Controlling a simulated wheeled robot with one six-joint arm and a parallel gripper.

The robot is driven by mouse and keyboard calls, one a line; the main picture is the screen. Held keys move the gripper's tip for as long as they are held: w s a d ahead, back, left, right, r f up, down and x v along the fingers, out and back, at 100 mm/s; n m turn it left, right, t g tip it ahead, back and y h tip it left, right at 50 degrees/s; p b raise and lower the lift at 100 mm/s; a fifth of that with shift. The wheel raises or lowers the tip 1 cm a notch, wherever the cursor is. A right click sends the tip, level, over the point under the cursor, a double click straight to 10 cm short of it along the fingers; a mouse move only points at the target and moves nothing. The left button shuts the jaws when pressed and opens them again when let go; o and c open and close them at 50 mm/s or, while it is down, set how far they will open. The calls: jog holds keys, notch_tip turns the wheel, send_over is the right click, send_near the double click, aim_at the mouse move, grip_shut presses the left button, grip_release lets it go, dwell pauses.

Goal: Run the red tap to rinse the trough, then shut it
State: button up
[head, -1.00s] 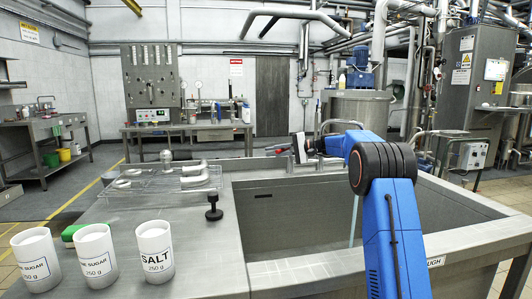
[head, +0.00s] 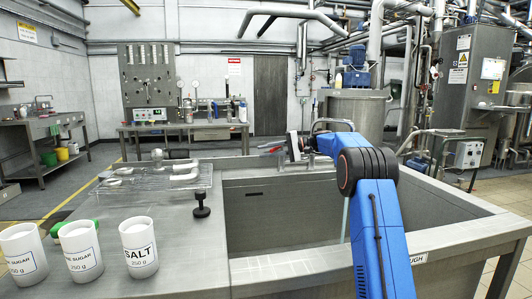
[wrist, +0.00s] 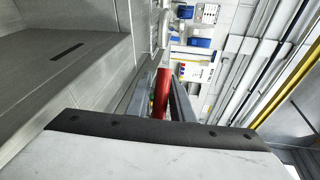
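The steel trough (head: 300,182) stands in front of me. A pale stream of water (head: 345,218) falls into it, partly behind my arm. The tap's curved spout (head: 333,121) rises at the trough's back edge. The red tap handle (head: 271,149) shows at the back rim, just left of my gripper (head: 293,147). In the wrist view the red handle (wrist: 162,93) lies between the two fingers of my gripper (wrist: 165,95). A narrow gap shows on the handle's left side, so the fingers look open around it. My arm hides part of the trough's right side.
Three white labelled cups (head: 138,247) stand on the bench at the front left. A green object (head: 84,226) lies behind the cups. The trough's inside is clear.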

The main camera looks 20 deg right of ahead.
aim_at(277, 149)
jog(key=shift+o, duration=0.6)
jog(key=shift+d, duration=0.15)
jog(key=shift+v, duration=3.6)
